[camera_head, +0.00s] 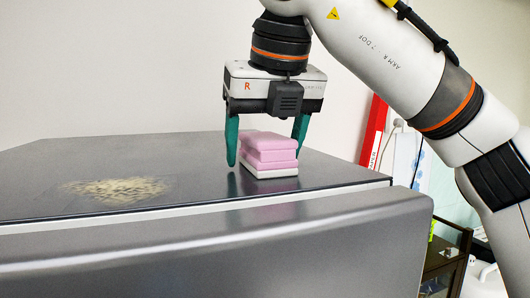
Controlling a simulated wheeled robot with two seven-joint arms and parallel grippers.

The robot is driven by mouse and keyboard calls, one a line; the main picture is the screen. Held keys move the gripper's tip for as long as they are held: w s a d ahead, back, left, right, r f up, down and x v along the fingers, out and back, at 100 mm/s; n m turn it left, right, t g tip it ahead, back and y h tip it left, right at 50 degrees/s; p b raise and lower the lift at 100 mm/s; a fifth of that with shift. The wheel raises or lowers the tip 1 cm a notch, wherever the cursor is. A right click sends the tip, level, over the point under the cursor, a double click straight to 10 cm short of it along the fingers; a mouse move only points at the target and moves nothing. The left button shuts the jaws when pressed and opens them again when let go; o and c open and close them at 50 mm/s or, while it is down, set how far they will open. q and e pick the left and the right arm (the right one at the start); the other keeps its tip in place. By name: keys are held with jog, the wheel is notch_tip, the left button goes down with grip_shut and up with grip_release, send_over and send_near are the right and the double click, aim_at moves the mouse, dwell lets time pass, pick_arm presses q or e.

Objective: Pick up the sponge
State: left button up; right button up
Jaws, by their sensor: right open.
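A pink sponge (270,150) with a pale bottom layer lies on the dark, shiny top surface (190,150), near its right front. My right gripper (266,151) points straight down over the sponge. Its two green fingers are apart, one on the left side and one towards the right rear of the sponge. The left fingertip reaches down close to the surface; the right fingertip is partly hidden behind the sponge. I cannot tell whether either finger touches it. My left gripper is not in view.
A patch of pale yellowish crumbs or stain (118,190) lies on the surface to the left. The surface's front edge drops to a grey front panel (215,255). A red and white object (373,130) stands behind at the right, and a dark shelf (445,258) is at the lower right.

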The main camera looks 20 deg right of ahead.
aim_at(265, 136)
jog(key=c, duration=1)
jog(key=shift+c, duration=0.2)
jog(key=shift+r, duration=0.1)
jog(key=shift+r+p, duration=0.25)
jog(key=shift+p, duration=0.05)
jog(key=shift+r, duration=0.2)
notch_tip(265, 136, up, 9)
jog(key=shift+s+f, duration=0.1)
jog(key=shift+f, duration=0.05)
jog(key=shift+r, duration=0.4)
